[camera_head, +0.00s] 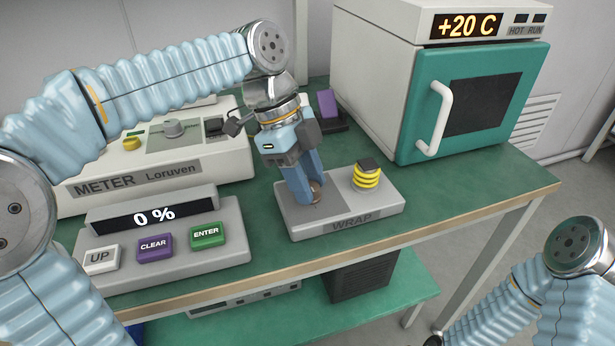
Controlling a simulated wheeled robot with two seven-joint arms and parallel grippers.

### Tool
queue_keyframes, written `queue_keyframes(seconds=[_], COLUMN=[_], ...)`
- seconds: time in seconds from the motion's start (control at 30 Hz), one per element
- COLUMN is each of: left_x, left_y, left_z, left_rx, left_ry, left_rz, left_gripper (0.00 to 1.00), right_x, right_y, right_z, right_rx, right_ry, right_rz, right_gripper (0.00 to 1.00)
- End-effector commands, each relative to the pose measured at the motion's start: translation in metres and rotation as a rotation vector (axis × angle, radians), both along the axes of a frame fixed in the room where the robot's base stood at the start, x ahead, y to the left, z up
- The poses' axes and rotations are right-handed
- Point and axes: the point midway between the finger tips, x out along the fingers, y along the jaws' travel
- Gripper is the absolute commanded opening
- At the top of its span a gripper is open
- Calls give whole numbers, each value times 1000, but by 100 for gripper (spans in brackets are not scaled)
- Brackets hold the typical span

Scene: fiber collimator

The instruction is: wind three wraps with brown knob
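The grey WRAP box (364,218) stands near the front edge of the bench. The brown knob (316,191) is on its left part, partly hidden by my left gripper. My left gripper (306,190) points down, with its blue fingers around the knob, close together and apparently shut on it. A dark post (370,163) on the right part of the box carries several yellow wraps (367,178). My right arm shows at the lower right, but its fingers are not visible.
The METER Loruven (140,170) stands at the left. Before it is a keypad with a 0 % display (153,215) and UP, CLEAR and ENTER keys. A teal-doored chamber (460,100) reading +20 C stands at the back right. A purple item (327,103) is behind my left gripper.

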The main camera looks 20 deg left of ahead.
Motion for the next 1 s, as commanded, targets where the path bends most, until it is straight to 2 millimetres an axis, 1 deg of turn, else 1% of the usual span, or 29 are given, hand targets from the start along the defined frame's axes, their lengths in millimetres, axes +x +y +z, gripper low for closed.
queue_keyframes(seconds=[0.03, 0.13, 0.4, 0.53, 0.67, 0.9, 1.0], left_x=[0, 0, 0, 1, 3, 9, 10], left_y=[1, 0, 0, 3, 12, 35, 43], left_z=[-2, -1, 0, 8, 31, 86, 105], left_rx=[3, 2, 0, 0, -2, 0, 0], left_ry=[4, 3, 0, -1, -3, -2, -1], left_rz=[-1, 0, 1, 2, 2, 3, 2], left_gripper=[44, 59, 59, 59, 59, 59, 59], right_x=[0, 0, 0, 0, 0, 0, 0], right_y=[0, 0, 0, 0, 0, 0, 0], right_z=[0, 0, 0, 1, 3, 3, 3], right_rx=[0, 0, 0, 0, 0, 0, 0], right_ry=[0, 0, 0, 0, 0, 0, 0], right_rz=[0, 0, 0, 0, 0, 0, 0], right_gripper=[43, 43, 43, 43, 43, 43, 43])
